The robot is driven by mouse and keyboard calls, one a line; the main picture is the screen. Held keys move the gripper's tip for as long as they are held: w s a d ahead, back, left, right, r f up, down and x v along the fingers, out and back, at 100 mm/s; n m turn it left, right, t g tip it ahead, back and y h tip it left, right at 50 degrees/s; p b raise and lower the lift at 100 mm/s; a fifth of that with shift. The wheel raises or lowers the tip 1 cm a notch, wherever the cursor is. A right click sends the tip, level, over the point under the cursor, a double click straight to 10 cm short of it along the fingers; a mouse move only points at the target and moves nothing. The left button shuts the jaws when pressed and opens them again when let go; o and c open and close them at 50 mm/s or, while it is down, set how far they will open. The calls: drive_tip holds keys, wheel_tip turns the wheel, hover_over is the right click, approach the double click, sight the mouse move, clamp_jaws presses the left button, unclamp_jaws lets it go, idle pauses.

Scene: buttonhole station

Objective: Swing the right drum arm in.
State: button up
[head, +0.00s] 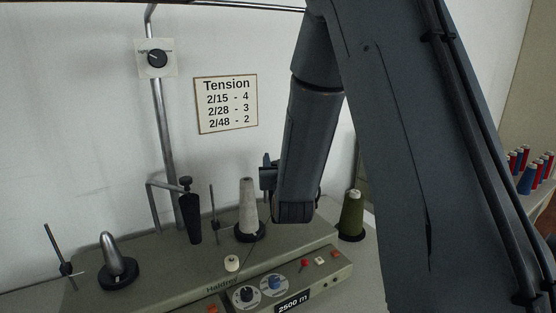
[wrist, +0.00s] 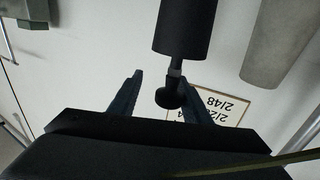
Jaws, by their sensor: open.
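A black tapered drum (head: 194,218) with a round knob on top stands at the back of the machine, by a bent metal bracket (head: 153,205). It is the only drum-like part I make out; I cannot tell for sure that it is the right drum arm. In the wrist view, which is upside down, a black cylinder (wrist: 183,28) with a knob appears between my fingers. My gripper (head: 268,176) is open and empty, to the right of the drum in the head view and apart from it. Both fingers show in the wrist view (wrist: 165,96).
A pale yarn cone (head: 248,208) stands just below and left of my gripper, and a green cone (head: 351,215) to the right. A silver cone (head: 112,252) is at left. The control panel (head: 290,280) is in front, the tension sign (head: 226,104) on the wall.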

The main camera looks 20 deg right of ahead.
drive_tip(key=s+a+b, duration=0.1)
drive_tip(key=s, duration=0.6)
drive_tip(key=shift+b, duration=0.4)
drive_tip(key=shift+a, duration=0.1)
drive_tip(key=s+a+p, duration=0.2)
drive_tip(key=s+p, duration=0.6)
drive_tip(key=p, duration=0.5)
drive_tip(key=shift+s, duration=0.3)
idle(0.5)
drive_tip(key=shift+a, duration=0.1)
idle(0.4)
